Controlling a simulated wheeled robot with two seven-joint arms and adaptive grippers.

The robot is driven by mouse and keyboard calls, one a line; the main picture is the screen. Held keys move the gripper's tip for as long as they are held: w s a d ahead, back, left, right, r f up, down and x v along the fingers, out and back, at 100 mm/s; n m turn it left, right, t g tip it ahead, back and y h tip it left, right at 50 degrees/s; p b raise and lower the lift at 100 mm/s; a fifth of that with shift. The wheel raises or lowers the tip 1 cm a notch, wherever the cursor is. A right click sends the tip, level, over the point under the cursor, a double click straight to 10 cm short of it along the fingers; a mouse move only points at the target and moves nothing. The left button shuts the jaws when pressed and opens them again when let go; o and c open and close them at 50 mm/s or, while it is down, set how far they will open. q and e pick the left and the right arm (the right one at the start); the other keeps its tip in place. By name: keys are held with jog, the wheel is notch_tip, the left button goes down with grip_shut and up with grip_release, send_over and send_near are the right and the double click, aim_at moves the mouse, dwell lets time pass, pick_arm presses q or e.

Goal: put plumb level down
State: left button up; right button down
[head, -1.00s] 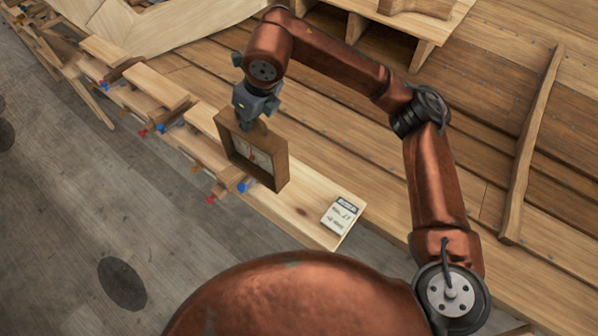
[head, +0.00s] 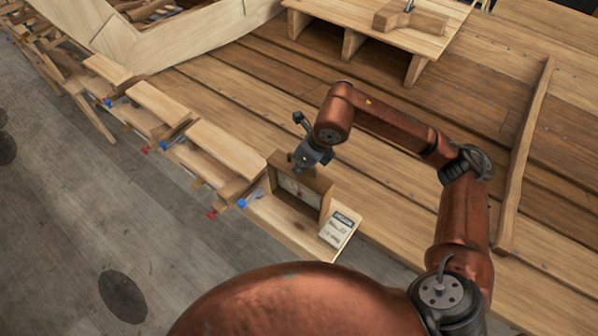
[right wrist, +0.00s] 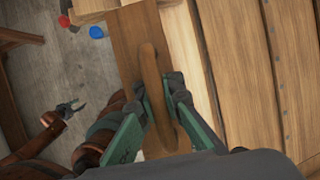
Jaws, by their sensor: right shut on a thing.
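The plumb level is a brown wooden box frame (head: 326,200) with a pale dial face, seen in the head view near the end of the light plank (head: 289,229). It stands roughly upright, low at the plank; I cannot tell whether its base touches. My right gripper (head: 301,168) is shut on its top handle. In the right wrist view the curved wooden handle (right wrist: 152,85) lies between the green-and-black fingers of that gripper (right wrist: 160,95). My left gripper (right wrist: 70,108) shows small at the left of the right wrist view, its jaws apart and empty.
A white labelled card (head: 340,228) lies at the plank's near end, close to the level. Blue- and red-ended clamps (head: 241,203) line the plank's left edge. A raised wooden bench (head: 375,38) stands behind.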

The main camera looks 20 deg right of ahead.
aim_at(300, 174)
notch_tip(300, 174, down, 3)
jog(key=shift+d+f+p, duration=0.1)
jog(key=shift+p, duration=0.7)
jog(key=shift+f, duration=0.1)
jog(key=shift+s+f+b, duration=0.1)
jog(key=shift+b, duration=0.2)
jog(key=c, duration=2.1)
grip_release()
jog(key=shift+r+p, duration=0.3)
jog(key=b+v, duration=0.3)
jog(key=v, duration=0.8)
jog(key=shift+s+d+r, duration=0.1)
jog(key=shift+r, duration=0.3)
